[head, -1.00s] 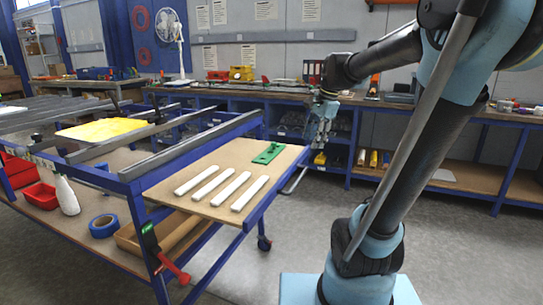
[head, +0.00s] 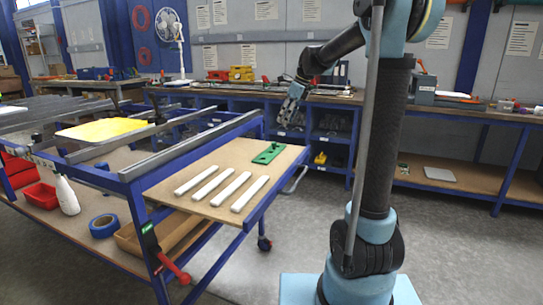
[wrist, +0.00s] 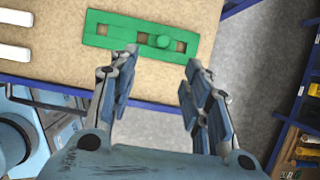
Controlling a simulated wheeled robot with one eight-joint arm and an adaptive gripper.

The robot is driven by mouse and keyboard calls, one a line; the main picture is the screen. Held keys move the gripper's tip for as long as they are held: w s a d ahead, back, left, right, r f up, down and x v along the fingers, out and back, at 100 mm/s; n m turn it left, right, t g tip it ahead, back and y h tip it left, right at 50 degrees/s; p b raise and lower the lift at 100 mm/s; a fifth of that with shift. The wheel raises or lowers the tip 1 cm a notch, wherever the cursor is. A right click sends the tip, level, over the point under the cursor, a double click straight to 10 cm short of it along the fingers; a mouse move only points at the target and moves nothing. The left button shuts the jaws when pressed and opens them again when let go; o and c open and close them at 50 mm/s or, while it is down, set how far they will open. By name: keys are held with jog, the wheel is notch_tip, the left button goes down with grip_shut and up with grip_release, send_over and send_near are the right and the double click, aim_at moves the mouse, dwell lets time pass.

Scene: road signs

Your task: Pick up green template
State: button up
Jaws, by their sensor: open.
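The green template (head: 268,153) lies flat on the wooden board near its far right corner. In the wrist view the green template (wrist: 140,36) is a long plate with square cut-outs and a round knob, near the top of the picture. My gripper (head: 291,112) is above the board's far right corner, apart from the template. In the wrist view my gripper (wrist: 163,68) has its two fingers spread wide with nothing between them. The fingertips show just below the template in that picture.
Several white strips (head: 214,184) lie on the wooden board (head: 222,210) left of the template. The blue-framed table (head: 130,199) carries grey rails and a yellow plate (head: 101,130). A long workbench (head: 330,97) stands behind. Grey floor is open at the right.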

send_near(270, 150)
jog(key=shift+w+d+f, duration=0.25)
jog(key=shift+w+f, duration=0.1)
jog(key=shift+w+x, duration=0.15)
jog(key=shift+x, duration=1.15)
jog(key=shift+w+x, duration=0.1)
jog(key=shift+x, duration=1.25)
grip_shut()
